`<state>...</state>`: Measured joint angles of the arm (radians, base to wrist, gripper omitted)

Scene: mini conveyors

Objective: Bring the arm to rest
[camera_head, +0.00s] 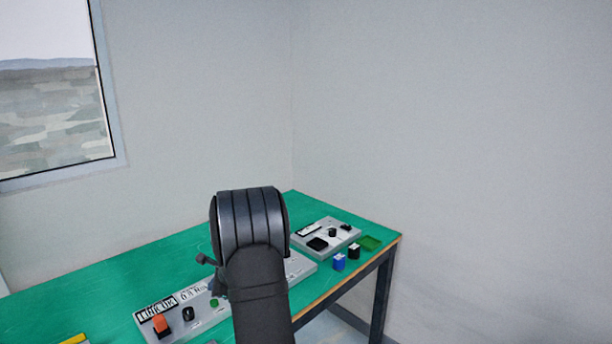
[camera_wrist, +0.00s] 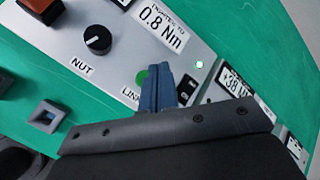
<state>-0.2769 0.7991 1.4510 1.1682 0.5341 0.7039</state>
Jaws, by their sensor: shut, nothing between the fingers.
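My gripper (camera_wrist: 160,90) shows in the wrist view as two blue-grey fingers pressed together with nothing between them. The fingers are over the grey control panel (camera_wrist: 70,40), close to its green button (camera_wrist: 141,78) and the "LINK" label in the picture. I cannot tell whether they touch the panel. In the head view my dark arm rises in front of the table, and the gripper is mostly hidden by it.
The green table (camera_head: 110,275) carries the panel with an orange switch (camera_head: 160,325) and black knob (camera_head: 188,313).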

